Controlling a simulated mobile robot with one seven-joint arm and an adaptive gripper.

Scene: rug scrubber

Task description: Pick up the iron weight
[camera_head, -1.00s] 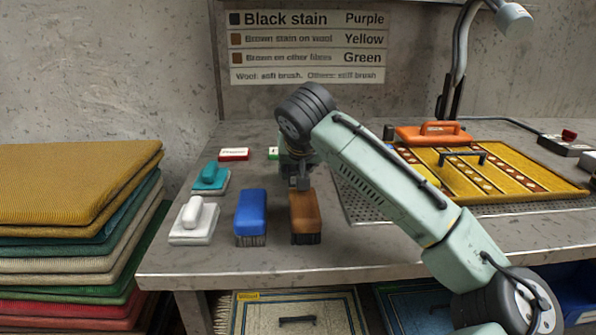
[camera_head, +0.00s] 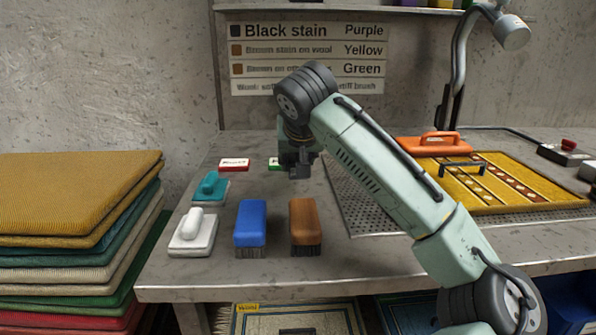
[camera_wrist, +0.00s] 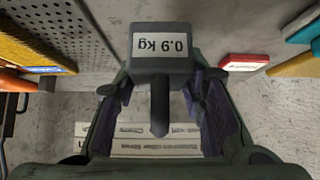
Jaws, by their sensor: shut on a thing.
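The iron weight (camera_wrist: 162,72) is a dark grey block with a stem and a white label reading 0.9 kg. In the wrist view it sits between the two fingers of my gripper (camera_wrist: 160,92), which is shut on it. In the head view my gripper (camera_head: 299,157) is above the rear part of the bench, behind the brown brush. The dark weight (camera_head: 300,172) shows small at its lower end, apart from the brush. The exact contact of the fingers is hard to see.
A brown brush (camera_head: 304,224), a blue brush (camera_head: 251,225), a white scrubber (camera_head: 190,235) and a teal scrubber (camera_head: 211,187) stand on the bench (camera_head: 230,276). A yellow rug (camera_head: 500,195) lies right. Folded rugs (camera_head: 75,215) are stacked left.

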